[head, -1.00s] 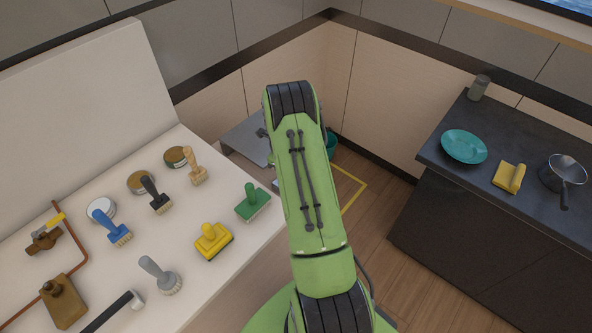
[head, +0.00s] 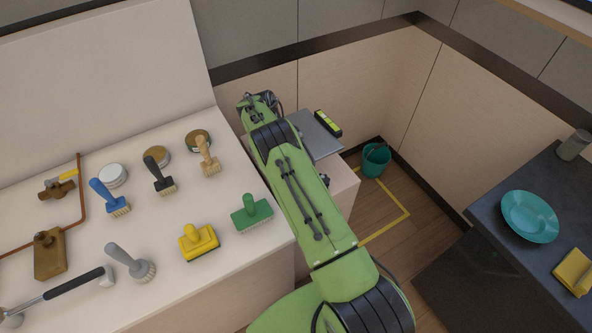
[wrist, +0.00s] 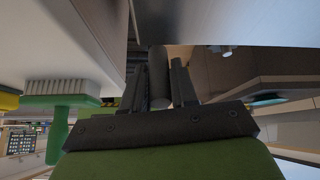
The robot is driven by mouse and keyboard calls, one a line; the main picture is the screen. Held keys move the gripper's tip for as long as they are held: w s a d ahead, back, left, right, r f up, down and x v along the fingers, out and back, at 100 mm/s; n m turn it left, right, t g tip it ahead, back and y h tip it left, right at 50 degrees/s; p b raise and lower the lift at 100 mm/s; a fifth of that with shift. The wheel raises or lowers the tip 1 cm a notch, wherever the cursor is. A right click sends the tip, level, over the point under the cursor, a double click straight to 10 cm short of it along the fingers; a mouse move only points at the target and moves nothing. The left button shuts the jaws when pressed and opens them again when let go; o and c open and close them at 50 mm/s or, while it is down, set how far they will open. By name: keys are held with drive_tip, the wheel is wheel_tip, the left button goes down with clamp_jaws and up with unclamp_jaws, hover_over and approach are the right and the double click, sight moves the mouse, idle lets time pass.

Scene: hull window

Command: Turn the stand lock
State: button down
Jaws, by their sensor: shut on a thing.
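The stand is a pale block with a grey metal plate (head: 322,142) on top, beyond the bench in the head view. In the wrist view, the fingers of my gripper (wrist: 160,72) are on both sides of a dark, rounded knob (wrist: 158,80), which looks like the stand lock. The gripper is shut on it. A grey plate surface (wrist: 220,18) lies close to the fingertips. In the head view my arm hides the gripper and the lock, so I cannot tell how far the lock is turned.
The bench at left holds several brushes, including a green one (head: 251,212) near my arm, and tins. A yellow-and-black level (head: 328,122) lies on the stand. A teal bucket (head: 375,160) stands on the floor. A dark counter at right holds a teal plate (head: 530,216).

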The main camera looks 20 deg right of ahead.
drive_tip(key=shift+f, duration=0.1)
idle(0.3)
drive_tip(key=c, duration=0.9)
unclamp_jaws()
wheel_tip(320, 180, up, 10)
drive_tip(key=shift+f, duration=0.1)
